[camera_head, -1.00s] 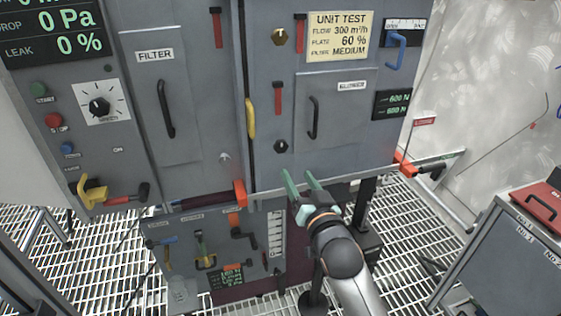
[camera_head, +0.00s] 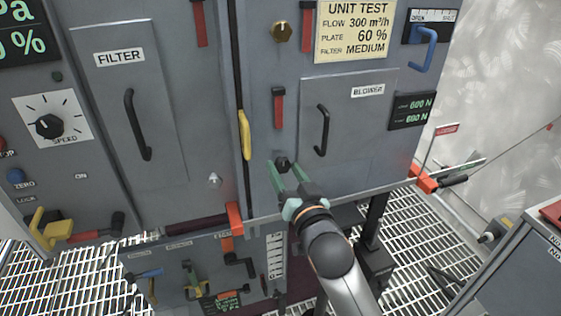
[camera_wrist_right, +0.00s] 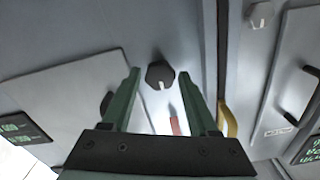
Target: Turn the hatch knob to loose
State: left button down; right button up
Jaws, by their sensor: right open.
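A dark knob (camera_head: 282,162) with a pale pointer mark sits on the grey panel, left of and below the blower hatch (camera_head: 357,125). My right gripper (camera_head: 283,173) is open just in front of it, pointing at the panel. In the right wrist view the dark knob (camera_wrist_right: 160,75) shows between the two green fingertips, with gaps on both sides. I cannot tell whether the fingertips reach past its face. A brass knob (camera_head: 284,30) sits higher on the same panel. My left gripper is not in view.
A red handle (camera_head: 278,108) hangs above the dark knob, and a yellow handle (camera_head: 245,135) is to its left. The black hatch handle (camera_head: 322,130) is to the right. An orange-ended bar (camera_head: 234,217) is below left.

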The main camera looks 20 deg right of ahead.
jog(key=shift+w, duration=0.4)
jog(key=shift+s, duration=0.1)
jog(key=shift+c, duration=0.3)
grip_shut()
